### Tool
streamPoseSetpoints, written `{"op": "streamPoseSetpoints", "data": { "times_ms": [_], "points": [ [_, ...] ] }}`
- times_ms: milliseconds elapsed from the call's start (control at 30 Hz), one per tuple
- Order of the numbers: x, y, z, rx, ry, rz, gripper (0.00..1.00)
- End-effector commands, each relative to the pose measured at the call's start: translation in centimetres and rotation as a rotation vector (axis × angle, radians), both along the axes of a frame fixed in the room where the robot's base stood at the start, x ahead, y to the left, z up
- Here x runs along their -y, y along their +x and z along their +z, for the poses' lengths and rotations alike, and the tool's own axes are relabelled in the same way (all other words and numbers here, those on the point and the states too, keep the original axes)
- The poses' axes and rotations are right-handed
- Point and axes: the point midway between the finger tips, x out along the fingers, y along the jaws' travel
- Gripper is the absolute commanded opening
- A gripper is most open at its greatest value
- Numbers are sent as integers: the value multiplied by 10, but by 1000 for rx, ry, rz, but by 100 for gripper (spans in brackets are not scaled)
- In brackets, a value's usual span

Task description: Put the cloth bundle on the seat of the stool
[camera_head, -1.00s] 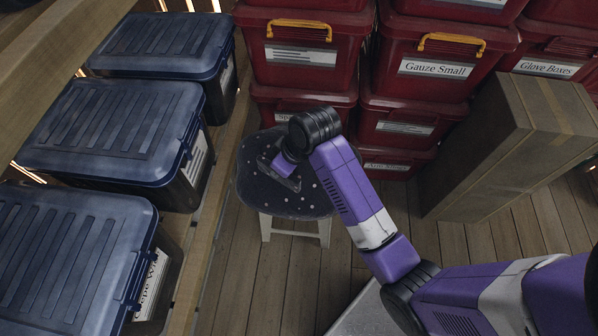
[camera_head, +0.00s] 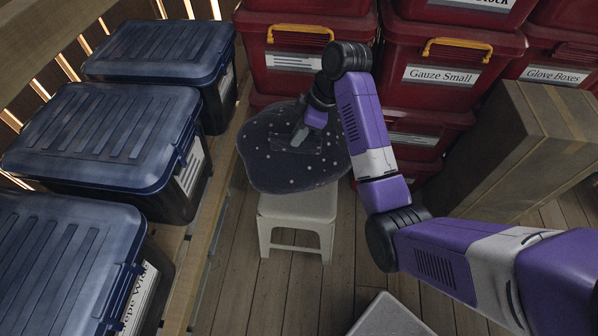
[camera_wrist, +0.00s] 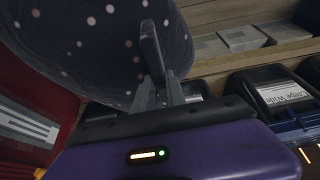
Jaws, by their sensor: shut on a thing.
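The cloth bundle (camera_head: 265,168) is dark navy with pale dots. My gripper (camera_head: 301,134) is shut on it, from above in the head view. In the wrist view the bundle (camera_wrist: 85,45) fills the upper left, with my gripper's fingers (camera_wrist: 155,65) against it. The white stool (camera_head: 298,208) stands upright on the floor. The bundle covers the back of its seat in the head view, and the front of the seat and the legs show below. The bundle appears held above the seat; the gap is hidden.
Blue-lidded bins (camera_head: 110,130) line the shelf at left. Stacked red bins (camera_head: 445,65) stand behind the stool. A large cardboard box (camera_head: 520,150) is at right. A grey lid-like surface (camera_head: 390,318) is at the bottom. Floor is clear in front of the stool.

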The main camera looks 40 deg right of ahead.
Motion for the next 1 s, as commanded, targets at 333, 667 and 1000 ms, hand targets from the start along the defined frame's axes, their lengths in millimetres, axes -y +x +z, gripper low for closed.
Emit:
{"op": "streamPoseSetpoints", "data": {
  "times_ms": [333,667,1000],
  "points": [
    [0,0,-79,0,0,-1,0],
    [1,1,-109,3,-2,-2,0],
    [1,0,-147,3,-3,-3,0]
  ]
}}
